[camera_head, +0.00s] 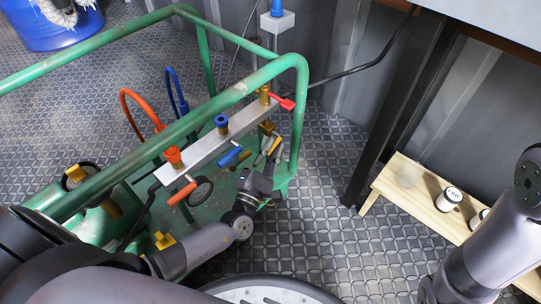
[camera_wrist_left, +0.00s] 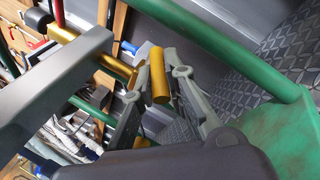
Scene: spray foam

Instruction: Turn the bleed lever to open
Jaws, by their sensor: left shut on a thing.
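A grey manifold bar (camera_head: 215,142) carries several valve levers. An orange lever (camera_head: 182,193), a blue lever (camera_head: 228,156) and a red lever (camera_head: 286,103) sit along it. A yellow lever, seemingly the bleed lever, is at the bar's far right end; its gold cylindrical handle (camera_wrist_left: 159,76) shows in the left wrist view. My left gripper (camera_head: 271,149) is at that end of the bar, with its fingers around the gold handle, shut on it. The fingers also show in the left wrist view (camera_wrist_left: 160,92). The fingers partly hide the handle in the head view. My right gripper is not in view.
A green tube frame (camera_head: 290,62) arches over the bar, close to my left gripper. Orange (camera_head: 128,97) and blue (camera_head: 172,82) hoses rise behind it. A wooden bench (camera_head: 400,178) with white containers is at the right. Patterned floor (camera_head: 320,235) lies open between.

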